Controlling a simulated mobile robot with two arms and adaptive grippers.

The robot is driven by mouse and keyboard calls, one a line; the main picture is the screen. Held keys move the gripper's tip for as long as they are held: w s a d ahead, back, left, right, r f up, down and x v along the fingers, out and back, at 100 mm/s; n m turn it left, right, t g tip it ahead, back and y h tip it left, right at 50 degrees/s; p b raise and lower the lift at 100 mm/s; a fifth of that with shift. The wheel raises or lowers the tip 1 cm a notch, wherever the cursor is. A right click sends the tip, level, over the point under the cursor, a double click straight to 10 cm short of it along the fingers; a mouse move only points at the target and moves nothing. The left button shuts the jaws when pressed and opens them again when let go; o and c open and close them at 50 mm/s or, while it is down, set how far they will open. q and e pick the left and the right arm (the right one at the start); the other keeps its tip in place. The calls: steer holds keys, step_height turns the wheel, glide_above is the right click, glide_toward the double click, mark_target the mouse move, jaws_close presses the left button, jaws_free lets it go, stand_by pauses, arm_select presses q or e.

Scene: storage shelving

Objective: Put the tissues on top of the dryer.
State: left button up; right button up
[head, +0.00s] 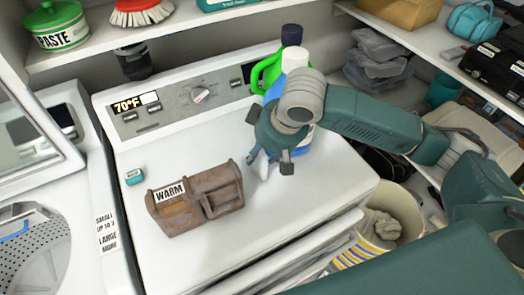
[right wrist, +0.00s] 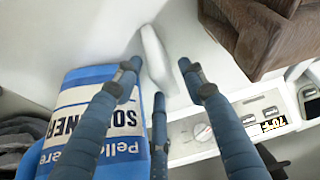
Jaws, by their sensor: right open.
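The white dryer (head: 290,210) has a control panel (head: 175,100) at its back; its top also shows in the right wrist view (right wrist: 100,25). My right gripper (head: 272,160) is open just above the dryer top, right of a brown wooden caddy (head: 195,200). In the right wrist view, a slim white item (right wrist: 155,55) is between the open fingers (right wrist: 158,82); I cannot tell whether it is the tissues or whether the fingers touch it. A teal box (head: 230,4) with small white lettering is cut off at the top shelf. My left gripper is not in view.
A blue softener bottle (right wrist: 75,105) stands close beside my right gripper. A green bottle (head: 268,70) is behind it. A small teal box (head: 135,176) sits at the dryer's left. The dryer's front right is clear.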

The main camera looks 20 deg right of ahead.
steer(key=v, duration=1.2)
steer(key=shift+r+b, duration=0.15)
steer(key=shift+b, duration=0.25)
